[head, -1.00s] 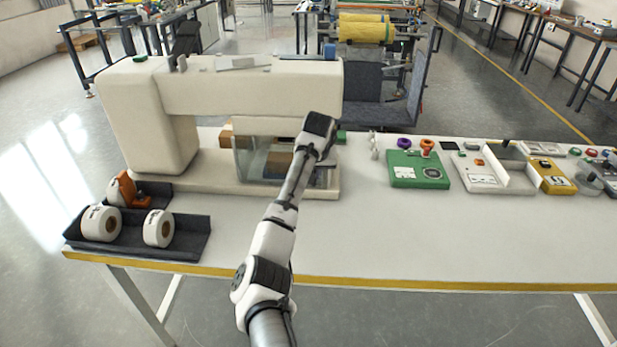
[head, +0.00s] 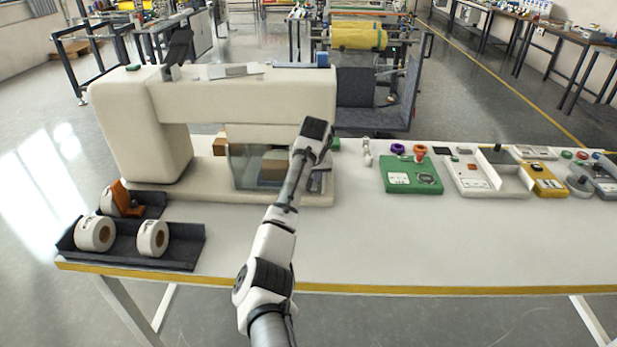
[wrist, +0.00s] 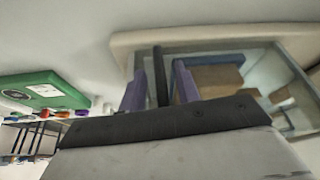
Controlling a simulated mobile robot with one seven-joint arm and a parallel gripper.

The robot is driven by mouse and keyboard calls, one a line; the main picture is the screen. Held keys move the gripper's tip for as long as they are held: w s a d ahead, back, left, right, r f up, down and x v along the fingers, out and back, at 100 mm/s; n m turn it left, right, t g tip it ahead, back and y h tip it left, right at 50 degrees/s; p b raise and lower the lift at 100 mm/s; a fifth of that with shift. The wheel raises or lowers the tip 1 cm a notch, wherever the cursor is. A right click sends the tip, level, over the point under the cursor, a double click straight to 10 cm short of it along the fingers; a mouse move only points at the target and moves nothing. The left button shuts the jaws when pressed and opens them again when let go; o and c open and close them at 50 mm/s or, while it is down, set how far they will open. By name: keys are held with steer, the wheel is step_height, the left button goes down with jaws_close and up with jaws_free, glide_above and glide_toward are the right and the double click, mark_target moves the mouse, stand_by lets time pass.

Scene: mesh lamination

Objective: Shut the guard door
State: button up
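The guard door (head: 248,166) is a clear panel at the front of the cream machine (head: 240,96), under its overhead arm. Brown blocks (head: 273,171) show through or behind it. In the wrist view the clear panel (wrist: 285,75) lies to the right. My gripper (head: 318,138) is at the machine's right end, and its hand hides part of the opening. In the wrist view its two purple fingers (wrist: 159,88) are apart, with a dark upright bar (wrist: 160,75) between them and gaps on both sides. The bar may be the door's handle; I cannot tell. Whether the door is fully open is unclear.
A green device (head: 411,176) and a grey-white tray unit (head: 478,176) stand to the right on the table. A dark tray (head: 185,255) with white rolls (head: 95,233) stands at the front left. The table front (head: 400,250) is clear.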

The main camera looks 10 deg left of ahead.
steer(key=shift+s+r, duration=0.1)
steer(key=b+v, duration=0.3)
steer(key=v, duration=1)
steer(key=shift+r, duration=0.35)
